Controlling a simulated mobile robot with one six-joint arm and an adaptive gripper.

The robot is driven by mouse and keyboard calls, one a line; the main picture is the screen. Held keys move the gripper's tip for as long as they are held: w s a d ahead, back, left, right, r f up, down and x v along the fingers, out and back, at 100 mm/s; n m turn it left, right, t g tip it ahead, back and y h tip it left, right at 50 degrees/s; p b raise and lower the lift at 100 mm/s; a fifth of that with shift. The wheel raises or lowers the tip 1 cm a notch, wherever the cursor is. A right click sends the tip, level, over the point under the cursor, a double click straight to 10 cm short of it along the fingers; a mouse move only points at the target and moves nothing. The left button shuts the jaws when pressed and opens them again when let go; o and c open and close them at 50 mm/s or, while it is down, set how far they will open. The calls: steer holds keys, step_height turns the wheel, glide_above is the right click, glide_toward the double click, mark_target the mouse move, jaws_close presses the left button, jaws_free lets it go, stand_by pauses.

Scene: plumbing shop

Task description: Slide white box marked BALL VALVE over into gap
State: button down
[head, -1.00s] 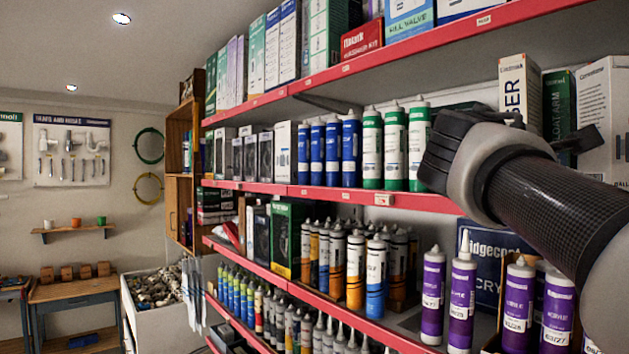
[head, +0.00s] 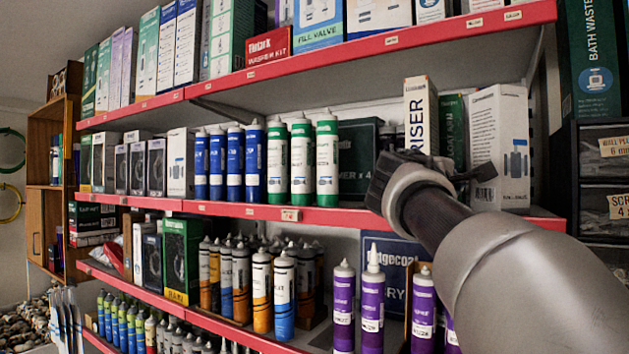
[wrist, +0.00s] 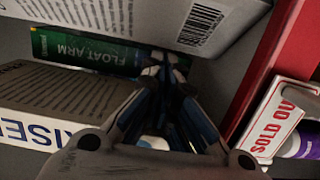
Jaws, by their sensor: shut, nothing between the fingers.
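The white box (head: 499,145) with a valve picture stands upright on the middle shelf, right of centre in the head view; its small lettering is hard to read. In the wrist view a white face with a barcode (wrist: 150,18) fills the top and looks like this box's side. My gripper (wrist: 168,80) is shut and empty, pointing between that face and the RISER box (wrist: 60,105). In the head view my gripper (head: 388,180) is before the shelf, its fingertips hidden. A narrow gap between the RISER box and white box has the green FLOAT ARM box (wrist: 85,50) at its back.
The red shelf edge (wrist: 270,70) runs close beside my gripper. A SOLD OUT card (wrist: 272,122) and purple tubes (head: 372,305) are below.

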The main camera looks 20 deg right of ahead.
steer(key=shift+w+d, duration=0.2)
steer(key=shift+d, duration=0.05)
steer(key=shift+s+d+f+b, duration=0.15)
steer(key=shift+s+b, duration=0.15)
steer(key=shift+s, duration=0.35)
steer(key=shift+s+d+b, duration=0.1)
steer(key=shift+s+b, duration=0.2)
steer(key=shift+s, duration=0.55)
steer(key=shift+w, duration=0.1)
steer(key=shift+w, duration=0.1)
